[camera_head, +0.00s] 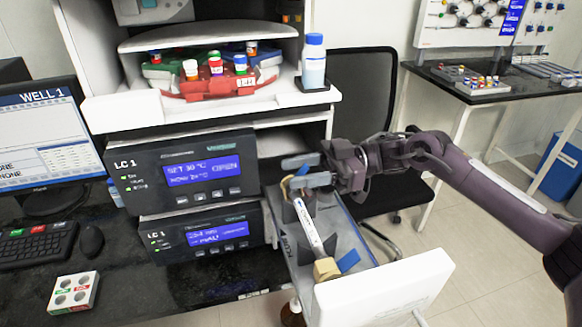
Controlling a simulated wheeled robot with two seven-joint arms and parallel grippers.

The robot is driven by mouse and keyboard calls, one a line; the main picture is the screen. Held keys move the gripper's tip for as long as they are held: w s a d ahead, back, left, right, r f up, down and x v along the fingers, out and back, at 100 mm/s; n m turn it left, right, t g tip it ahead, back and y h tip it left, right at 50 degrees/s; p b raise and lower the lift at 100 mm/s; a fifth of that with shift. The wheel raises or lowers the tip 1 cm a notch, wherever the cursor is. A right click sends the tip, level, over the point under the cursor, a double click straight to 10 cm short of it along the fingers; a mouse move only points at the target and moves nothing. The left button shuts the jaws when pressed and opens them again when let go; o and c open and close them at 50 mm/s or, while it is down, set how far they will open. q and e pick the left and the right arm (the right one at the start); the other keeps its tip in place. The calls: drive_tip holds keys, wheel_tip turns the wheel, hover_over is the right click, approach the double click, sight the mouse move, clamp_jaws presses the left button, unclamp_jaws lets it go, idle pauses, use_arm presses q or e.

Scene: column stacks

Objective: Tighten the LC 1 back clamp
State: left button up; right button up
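The open LC 1 drawer (362,228) holds a white, labelled column (309,224) lying lengthwise, with a tan block (326,269) at its near end. A blue piece (348,261) sits beside that end. At the far end, a dark clamp-like part (291,212) and a yellow loop (285,186) show; the back clamp is partly hidden by my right gripper. My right gripper (306,171) is above the far end, its two grey fingers apart, one above the other in the picture. Whether they touch the clamp is unclear. My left gripper is out of view.
The upper LC 1 panel (182,170) reads OPEN; a second LC 1 panel (202,233) is below it. A bottle (313,62) and a red vial rack (221,84) stand on the shelf above. A black chair (360,92) is behind the drawer.

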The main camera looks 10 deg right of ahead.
drive_tip(key=shift+a, duration=0.85)
clamp_jaws()
